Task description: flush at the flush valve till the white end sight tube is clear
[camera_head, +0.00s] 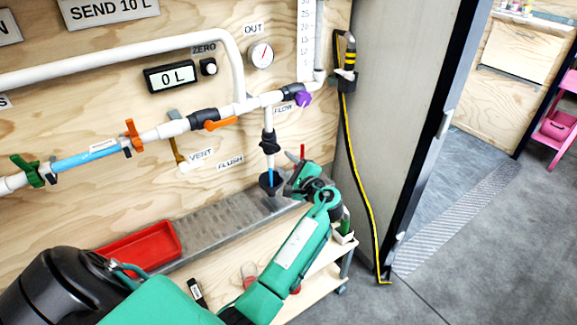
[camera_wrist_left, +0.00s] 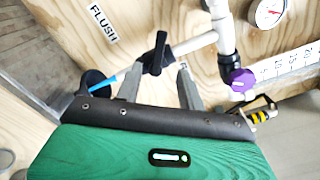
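The flush valve (camera_head: 268,143) is a black fitting on a white pipe dropping from the main line, above the FLUSH label (camera_head: 230,162). Below it a blue stream or tube (camera_head: 270,178) enters a black cup (camera_head: 267,187); I cannot tell which. My left gripper (camera_head: 293,158) is just right of this pipe. In the left wrist view its two fingers (camera_wrist_left: 160,68) are apart, with the black valve handle (camera_wrist_left: 157,53) showing between or beyond their tips; contact is unclear. A blue tube with a white label (camera_head: 85,160) lies in the line. My right gripper is out of view.
Other valves have orange (camera_head: 220,124), green (camera_head: 27,171) and purple (camera_head: 303,99) handles. A red tray (camera_head: 140,246) stands on the bench at left. A black-and-yellow hose (camera_head: 360,190) hangs on the right, beside the open doorway.

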